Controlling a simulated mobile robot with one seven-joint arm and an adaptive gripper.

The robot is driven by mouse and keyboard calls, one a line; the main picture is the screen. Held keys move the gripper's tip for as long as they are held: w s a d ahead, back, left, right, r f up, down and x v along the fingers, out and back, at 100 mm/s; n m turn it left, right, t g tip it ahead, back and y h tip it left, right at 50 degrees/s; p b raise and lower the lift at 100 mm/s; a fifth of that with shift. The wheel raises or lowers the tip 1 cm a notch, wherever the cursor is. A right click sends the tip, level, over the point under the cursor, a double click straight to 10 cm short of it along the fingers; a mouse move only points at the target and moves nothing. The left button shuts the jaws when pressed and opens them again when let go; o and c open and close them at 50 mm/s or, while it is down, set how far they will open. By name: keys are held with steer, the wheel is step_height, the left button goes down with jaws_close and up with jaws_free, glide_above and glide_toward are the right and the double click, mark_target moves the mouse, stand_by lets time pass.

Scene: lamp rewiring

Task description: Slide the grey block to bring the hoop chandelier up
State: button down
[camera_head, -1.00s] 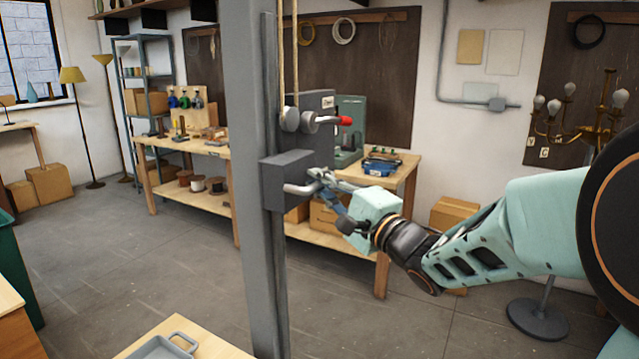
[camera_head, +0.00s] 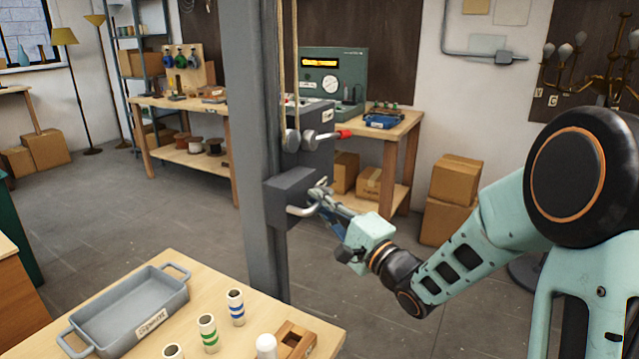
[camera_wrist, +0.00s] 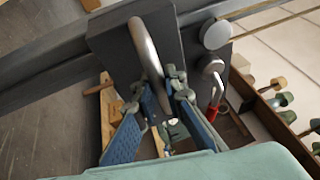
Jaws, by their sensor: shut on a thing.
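The grey block (camera_head: 290,187) sits against the side of the upright grey post (camera_head: 262,60), with a curved metal bar handle (camera_head: 300,211) on its face. My gripper (camera_head: 322,196) is shut on this handle. In the wrist view the handle (camera_wrist: 147,45) runs between the fingers of my gripper (camera_wrist: 165,95), with the block (camera_wrist: 110,40) behind it. Above the block are two round metal knobs (camera_head: 291,140) and a red-tipped lever (camera_head: 344,134). Ropes (camera_head: 283,60) run up from there. The hoop chandelier is not seen in either view.
A wooden table with a grey tray (camera_head: 130,312) and several striped cylinders (camera_head: 236,306) is in front. Behind the post are a workbench (camera_head: 400,128), a green instrument (camera_head: 335,75) and cardboard boxes (camera_head: 450,215). A brass chandelier (camera_head: 585,75) is at right. Open floor lies left.

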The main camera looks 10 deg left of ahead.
step_height(320, 180, down, 15)
steer(key=b, duration=0.7)
steer(key=c, duration=2)
jaws_free()
steer(key=shift+o, duration=0.2)
steer(key=v, duration=1.2)
